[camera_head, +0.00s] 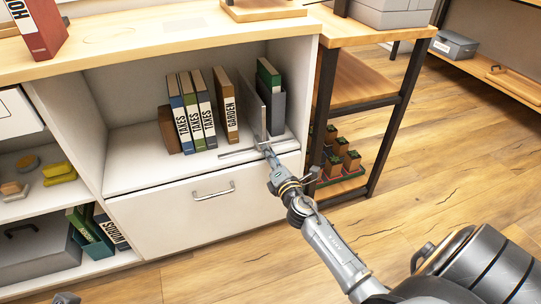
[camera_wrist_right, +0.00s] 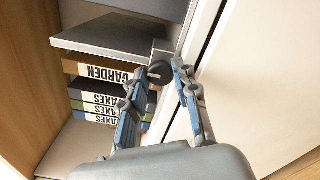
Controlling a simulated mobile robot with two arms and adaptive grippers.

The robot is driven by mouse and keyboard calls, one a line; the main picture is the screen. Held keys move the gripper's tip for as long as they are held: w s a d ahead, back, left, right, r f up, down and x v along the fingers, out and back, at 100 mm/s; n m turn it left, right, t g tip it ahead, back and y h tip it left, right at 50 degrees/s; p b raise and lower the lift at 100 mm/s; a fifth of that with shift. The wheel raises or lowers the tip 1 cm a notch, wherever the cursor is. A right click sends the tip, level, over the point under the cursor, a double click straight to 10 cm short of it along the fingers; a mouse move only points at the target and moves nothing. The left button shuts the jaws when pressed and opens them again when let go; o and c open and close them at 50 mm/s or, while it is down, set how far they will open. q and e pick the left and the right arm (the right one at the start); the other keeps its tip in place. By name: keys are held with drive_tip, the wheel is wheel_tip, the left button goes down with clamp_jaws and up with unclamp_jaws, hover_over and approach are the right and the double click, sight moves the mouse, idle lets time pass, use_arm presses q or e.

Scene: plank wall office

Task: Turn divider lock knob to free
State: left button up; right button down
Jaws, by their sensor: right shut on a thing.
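The divider (camera_head: 260,112) is an upright grey metal plate in the open cabinet compartment, with a bar along the shelf's front edge. In the right wrist view the divider (camera_wrist_right: 110,38) lies sideways, with the dark round lock knob (camera_wrist_right: 160,72) at its front end. My right gripper (camera_wrist_right: 165,66) is shut on the knob, one finger on each side. The fingers partly cover it, and I cannot read its setting. In the head view my right gripper (camera_head: 266,150) reaches the divider's foot. A small grey piece at the bottom left edge seems to be my left gripper (camera_head: 66,299), mostly cut off.
Several upright books (camera_head: 192,112) stand left of the divider, and a dark holder with a green book (camera_head: 270,85) stands right of it. A closed drawer (camera_head: 150,222) is below. A shelf rack (camera_head: 350,85) with small pots stands right. Floor (camera_head: 430,160) is clear.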

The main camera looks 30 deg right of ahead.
drive_tip(key=shift+f, duration=0.15)
drive_tip(key=c, duration=1)
unclamp_jaws()
drive_tip(key=shift+s, duration=0.15)
drive_tip(key=v, duration=1.1)
drive_tip(key=shift+s+a, duration=0.2)
drive_tip(key=shift+s, duration=0.2)
